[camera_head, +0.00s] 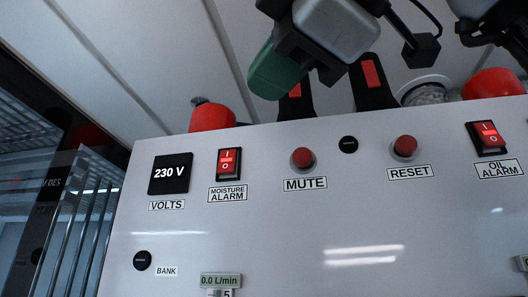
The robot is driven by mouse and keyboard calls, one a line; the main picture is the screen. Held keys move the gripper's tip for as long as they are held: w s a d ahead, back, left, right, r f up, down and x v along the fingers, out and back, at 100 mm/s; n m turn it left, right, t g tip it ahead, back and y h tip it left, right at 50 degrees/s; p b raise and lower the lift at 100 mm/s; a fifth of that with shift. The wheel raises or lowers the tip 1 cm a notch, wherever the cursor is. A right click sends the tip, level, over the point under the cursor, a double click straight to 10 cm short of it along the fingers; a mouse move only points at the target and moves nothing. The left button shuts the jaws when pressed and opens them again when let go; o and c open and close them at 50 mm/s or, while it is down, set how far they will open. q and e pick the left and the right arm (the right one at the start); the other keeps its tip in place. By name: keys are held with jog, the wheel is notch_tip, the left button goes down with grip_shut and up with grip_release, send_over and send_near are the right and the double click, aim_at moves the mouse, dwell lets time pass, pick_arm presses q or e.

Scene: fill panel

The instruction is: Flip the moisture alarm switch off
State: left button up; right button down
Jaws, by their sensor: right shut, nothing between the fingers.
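The moisture alarm switch (229,163) is a red rocker in a black frame, marked I above and O below. It sits on the upper left of the white panel (310,235), above its MOISTURE ALARM label (228,194). I cannot tell for sure which half is pressed in. My right gripper (274,76) is at the top of the head view, above the panel's top edge. Its green tip points down and left, and it is shut and empty. It is apart from the switch, above and to the right of it. My left gripper is not in view.
The 230 V display (171,174) is left of the switch. The red MUTE button (302,158), RESET button (405,147) and oil alarm switch (486,138) are to the right. A red rounded object (211,117) shows above the panel edge. Metal rails (80,220) stand at left.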

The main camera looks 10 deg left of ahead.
aim_at(224, 166)
jog(key=p+x, duration=0.2)
jog(key=x, duration=0.1)
jog(key=w+d+p+x, duration=0.1)
jog(key=p+x, duration=0.1)
jog(key=x, duration=0.2)
jog(key=p+x, duration=0.2)
jog(key=x, duration=0.2)
jog(key=shift+w+d+f, duration=0.15)
jog(key=shift+w+d, duration=0.15)
jog(key=shift+w, duration=0.15)
jog(key=shift+w+d+f, duration=0.15)
jog(key=shift+w+d, duration=0.05)
jog(key=shift+w, duration=0.15)
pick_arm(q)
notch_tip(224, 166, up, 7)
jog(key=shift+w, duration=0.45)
pick_arm(e)
jog(key=shift+s+a, duration=0.1)
jog(key=shift+a, duration=0.1)
